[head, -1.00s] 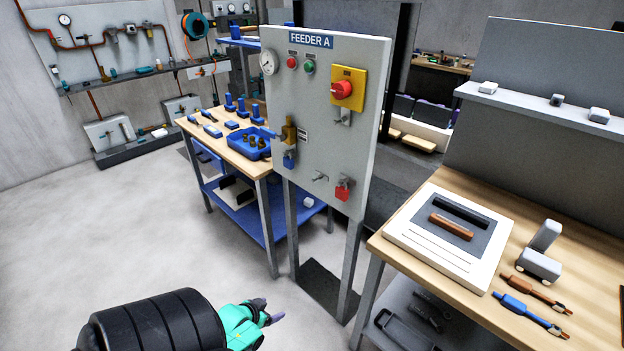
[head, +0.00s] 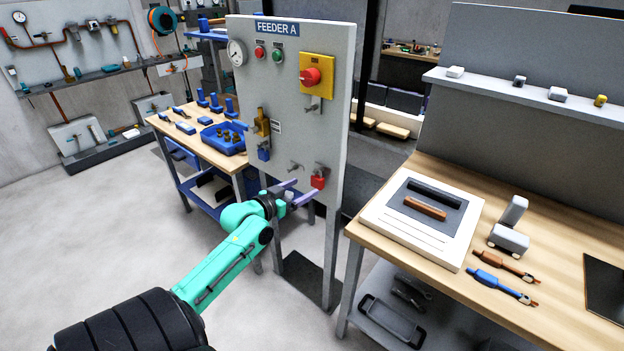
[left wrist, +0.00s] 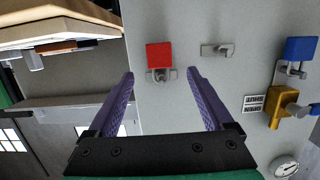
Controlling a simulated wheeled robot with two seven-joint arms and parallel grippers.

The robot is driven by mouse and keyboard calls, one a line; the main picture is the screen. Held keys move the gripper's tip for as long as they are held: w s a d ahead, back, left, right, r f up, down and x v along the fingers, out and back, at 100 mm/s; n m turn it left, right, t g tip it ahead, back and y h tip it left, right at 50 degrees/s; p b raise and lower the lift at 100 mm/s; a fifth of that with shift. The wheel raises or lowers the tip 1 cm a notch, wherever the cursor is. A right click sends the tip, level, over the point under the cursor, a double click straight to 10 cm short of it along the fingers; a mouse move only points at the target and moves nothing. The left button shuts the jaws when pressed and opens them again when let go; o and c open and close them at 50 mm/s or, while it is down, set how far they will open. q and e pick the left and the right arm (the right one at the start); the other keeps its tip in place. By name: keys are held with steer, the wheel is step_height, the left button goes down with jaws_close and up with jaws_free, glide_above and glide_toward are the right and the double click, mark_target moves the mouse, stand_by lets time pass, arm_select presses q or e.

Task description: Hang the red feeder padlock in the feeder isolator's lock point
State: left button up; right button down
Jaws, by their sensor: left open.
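The red padlock (head: 318,182) hangs from a peg low on the right of the grey FEEDER A panel. In the left wrist view, which is upside down, the padlock (left wrist: 159,56) shows ahead, in line with the gap between my fingers. My left gripper (head: 307,187) is open and empty, close in front of the panel near the padlock. Whether it touches cannot be told. The feeder isolator is a red knob (head: 311,76) on a yellow plate. A small grey lock point (head: 312,106) sits just below it with nothing hung in it. My right gripper is out of view.
An empty peg (head: 295,167) is left of the red padlock. A blue padlock (head: 264,153) hangs below a brass fitting (head: 262,124). The right workbench (head: 445,180) stands close beside the panel. A blue-framed bench (head: 163,124) stands behind left.

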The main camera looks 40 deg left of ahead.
mark_target(315, 181)
arm_select(q)
steer(key=w, duration=0.3)
steer(key=w+f, duration=0.1)
steer(key=w, duration=0.2)
steer(key=shift+w+f, duration=0.2)
steer(key=shift+w, duration=0.05)
steer(key=shift+r, duration=0.15)
jaws_close()
